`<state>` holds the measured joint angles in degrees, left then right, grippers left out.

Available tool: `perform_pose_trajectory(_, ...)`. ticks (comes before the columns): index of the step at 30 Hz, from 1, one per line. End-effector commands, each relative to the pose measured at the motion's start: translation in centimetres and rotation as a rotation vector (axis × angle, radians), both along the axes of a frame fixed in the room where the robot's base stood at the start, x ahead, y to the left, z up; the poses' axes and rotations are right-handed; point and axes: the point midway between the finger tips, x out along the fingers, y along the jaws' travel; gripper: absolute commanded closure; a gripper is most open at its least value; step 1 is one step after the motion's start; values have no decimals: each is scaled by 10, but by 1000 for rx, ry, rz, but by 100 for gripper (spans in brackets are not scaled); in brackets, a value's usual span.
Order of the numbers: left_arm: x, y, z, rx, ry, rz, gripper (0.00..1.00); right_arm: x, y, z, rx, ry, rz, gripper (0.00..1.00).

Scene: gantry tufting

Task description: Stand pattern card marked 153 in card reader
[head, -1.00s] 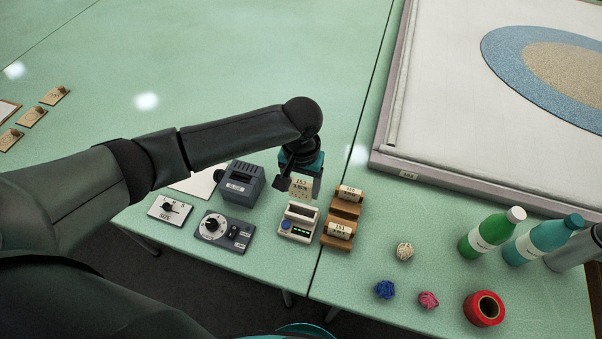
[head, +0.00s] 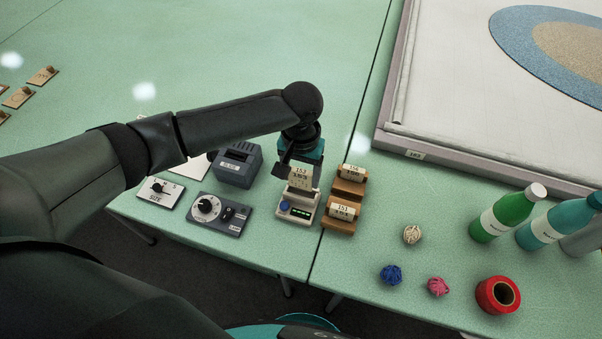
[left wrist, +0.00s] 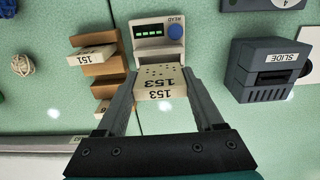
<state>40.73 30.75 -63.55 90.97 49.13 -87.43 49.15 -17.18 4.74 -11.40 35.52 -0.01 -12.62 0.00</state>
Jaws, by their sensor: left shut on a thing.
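The pattern card marked 153 (head: 301,178) is cream with a row of small holes, and it is upright at the card reader. It also shows in the left wrist view (left wrist: 158,84), between my left gripper's fingers. My left gripper (head: 298,172) is shut on this card. The card reader (head: 297,208) is a white box with a blue button and a green-lit display; it also shows in the left wrist view (left wrist: 153,36). The card's lower edge meets the reader's top, but I cannot tell whether it is in the slot. My right gripper is not in view.
A wooden rack (head: 337,223) with other cards, one marked 151 (head: 343,211), stands just right of the reader. A grey box labelled SLIDE (head: 237,168) and a dial panel (head: 218,214) are to the left.

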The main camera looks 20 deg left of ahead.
Motion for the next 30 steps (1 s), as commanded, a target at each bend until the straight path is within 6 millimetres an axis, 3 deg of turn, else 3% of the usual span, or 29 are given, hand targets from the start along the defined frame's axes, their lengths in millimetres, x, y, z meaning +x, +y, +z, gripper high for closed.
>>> perform_pose_trajectory(2, 0, 0, -7, 0, 0, -1, 84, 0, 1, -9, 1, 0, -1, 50)
perform_pose_trajectory(15, 0, 0, -33, 0, 1, 1, 84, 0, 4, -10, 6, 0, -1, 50)
perform_pose_trajectory(27, 0, -1, -37, -1, 0, 0, 84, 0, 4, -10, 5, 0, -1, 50)
perform_pose_trajectory(28, 0, -1, -37, -1, 0, 0, 28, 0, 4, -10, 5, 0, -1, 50)
perform_pose_trajectory(30, 0, -1, -37, -1, 0, 0, 20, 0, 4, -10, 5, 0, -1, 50)
